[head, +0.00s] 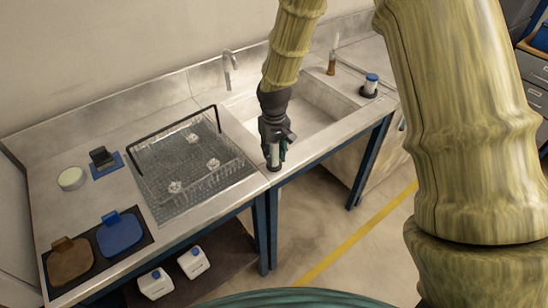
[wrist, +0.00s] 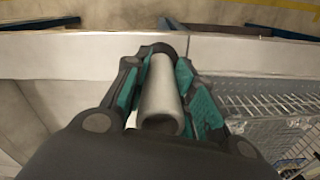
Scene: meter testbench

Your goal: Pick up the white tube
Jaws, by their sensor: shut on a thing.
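The white tube (wrist: 160,92) shows in the wrist view as a pale cylinder between the two teal-lined fingers. In the head view only a small part of the tube (head: 274,153) shows, upright between the fingers. My gripper (head: 277,158) is shut on the tube, near the front edge of the bench beside the sink. In the wrist view my gripper (wrist: 162,95) has one finger on each side of the tube. A dark round base shows at the tube's lower end in the head view; I cannot tell whether the tube still rests in it.
A wire rack (head: 190,165) with a black handle stands left of my gripper. The sink (head: 300,110) lies behind it. A blue-capped container (head: 371,83) and a brown bottle (head: 331,66) stand at the back right. Brown and blue pads (head: 120,234) lie at front left.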

